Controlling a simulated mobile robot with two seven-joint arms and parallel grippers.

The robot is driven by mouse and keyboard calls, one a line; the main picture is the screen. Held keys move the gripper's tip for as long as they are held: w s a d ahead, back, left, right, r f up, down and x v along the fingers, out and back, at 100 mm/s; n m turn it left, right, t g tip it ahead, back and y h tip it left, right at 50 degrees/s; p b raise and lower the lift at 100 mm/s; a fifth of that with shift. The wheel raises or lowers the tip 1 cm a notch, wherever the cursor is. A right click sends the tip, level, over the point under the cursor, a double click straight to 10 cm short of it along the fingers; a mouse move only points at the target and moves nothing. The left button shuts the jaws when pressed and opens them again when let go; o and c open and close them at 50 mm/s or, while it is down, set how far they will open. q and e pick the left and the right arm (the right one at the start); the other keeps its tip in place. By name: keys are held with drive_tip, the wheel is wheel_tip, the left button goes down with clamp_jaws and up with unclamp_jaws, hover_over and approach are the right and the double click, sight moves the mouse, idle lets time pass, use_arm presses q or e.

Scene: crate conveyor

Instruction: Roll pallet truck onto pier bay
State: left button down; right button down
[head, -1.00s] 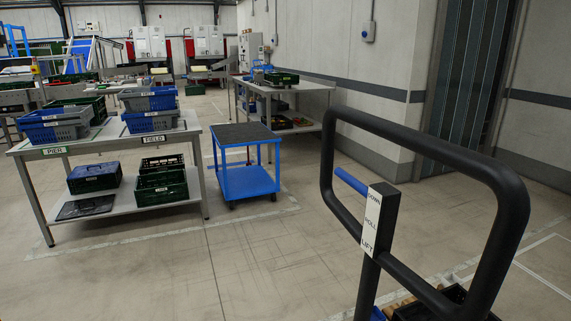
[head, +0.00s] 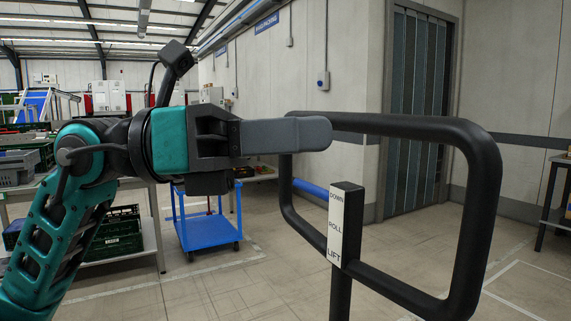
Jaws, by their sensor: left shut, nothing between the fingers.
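The pallet truck's black loop handle (head: 484,200) stands upright at the right of the head view. Its post carries a white label (head: 336,225) reading DOWN, ROLL, LIFT, and a blue lever (head: 311,188) sticks out left near DOWN. The truck's forks and load are below the picture. My left gripper (head: 315,134) is shut and empty, pointing right. Its fingertips overlap the handle's upper left corner in the picture; I cannot tell whether they touch it. My right gripper is out of view. I cannot identify the pier bay for certain.
A blue cart (head: 208,232) stands on the floor behind my left arm. A bench with green crates (head: 118,235) is at the left, partly hidden by the arm. A dark table (head: 553,205) is at the right edge. White floor lines (head: 540,272) mark the lower right; the middle floor is clear.

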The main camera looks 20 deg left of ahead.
sight(412, 128)
use_arm(q)
drive_tip(key=shift+m+t+y, duration=0.4)
drive_tip(key=shift+t+y, duration=0.2)
drive_tip(key=w+d+p, duration=0.1)
drive_tip(key=w, duration=0.1)
drive_tip(key=w+d+p, duration=0.1)
drive_tip(key=w+d, duration=0.1)
drive_tip(key=w+d+p, duration=0.1)
drive_tip(key=w+p, duration=0.1)
drive_tip(key=shift+w+d+r, duration=0.25)
drive_tip(key=shift+d+r, duration=0.05)
drive_tip(key=shift+d, duration=0.1)
drive_tip(key=shift+w+d+f, duration=0.1)
drive_tip(key=shift+w+d, duration=0.3)
drive_tip(key=shift+w, duration=0.1)
drive_tip(key=shift+w+d, duration=0.1)
drive_tip(key=shift+w+p, duration=0.1)
drive_tip(key=shift+p, duration=0.25)
